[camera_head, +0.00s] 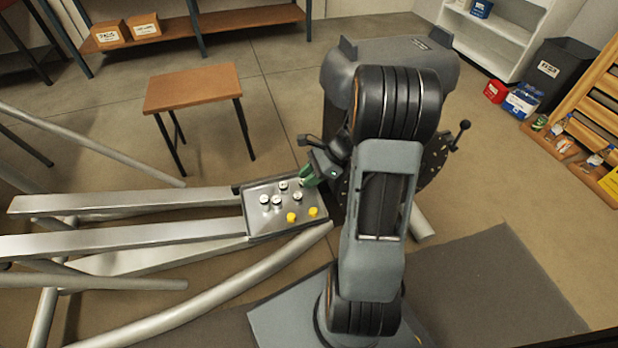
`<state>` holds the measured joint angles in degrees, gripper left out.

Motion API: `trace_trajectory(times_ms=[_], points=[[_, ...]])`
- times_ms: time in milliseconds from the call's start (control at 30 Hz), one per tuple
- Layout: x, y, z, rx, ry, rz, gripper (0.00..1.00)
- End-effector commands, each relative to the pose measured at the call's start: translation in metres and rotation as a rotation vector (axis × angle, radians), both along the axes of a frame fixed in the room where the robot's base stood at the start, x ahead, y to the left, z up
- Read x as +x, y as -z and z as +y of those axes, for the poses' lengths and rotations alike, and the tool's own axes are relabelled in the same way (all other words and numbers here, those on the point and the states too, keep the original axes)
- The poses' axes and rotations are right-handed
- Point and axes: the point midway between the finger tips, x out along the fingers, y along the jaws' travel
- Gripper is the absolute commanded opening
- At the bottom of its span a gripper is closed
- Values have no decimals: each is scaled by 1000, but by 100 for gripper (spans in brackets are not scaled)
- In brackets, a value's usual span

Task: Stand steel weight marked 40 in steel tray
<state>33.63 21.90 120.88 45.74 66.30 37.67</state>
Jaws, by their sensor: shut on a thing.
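The steel tray (264,224) sits left of my arm, at the end of the metal beams. Several small pieces with white tops, one of them a white-topped piece (264,199), stand in its upper and left part. A yellow piece (291,217) and a second yellow piece (313,211) stand at its near side. My gripper (307,179), with green fingers, is at the tray's upper right corner, shut on a small pale-topped weight (302,182) that the fingers mostly hide. I cannot read any marking, nor tell whether this weight touches the tray floor.
Long metal beams (120,204) run left from the tray, and a curved tube (225,297) passes in front of it. A wooden stool (193,88) stands behind. A shelf (505,45), a dark bin (552,72) and a wooden rack (590,100) stand at the right.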

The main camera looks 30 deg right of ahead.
Motion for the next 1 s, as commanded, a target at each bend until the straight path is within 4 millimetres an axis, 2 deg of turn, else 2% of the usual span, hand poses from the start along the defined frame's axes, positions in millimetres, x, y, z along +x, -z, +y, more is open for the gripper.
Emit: trace_trajectory(times_ms=[167,200,467,733,1000], points=[[0,1,0,0,-1,1,0],[0,1,0,0,-1,1,28],[0,0,0,0,-1,1,51],[0,-3,-1,0,0,0,51],[-5,-32,-27,0,1,0,51]])
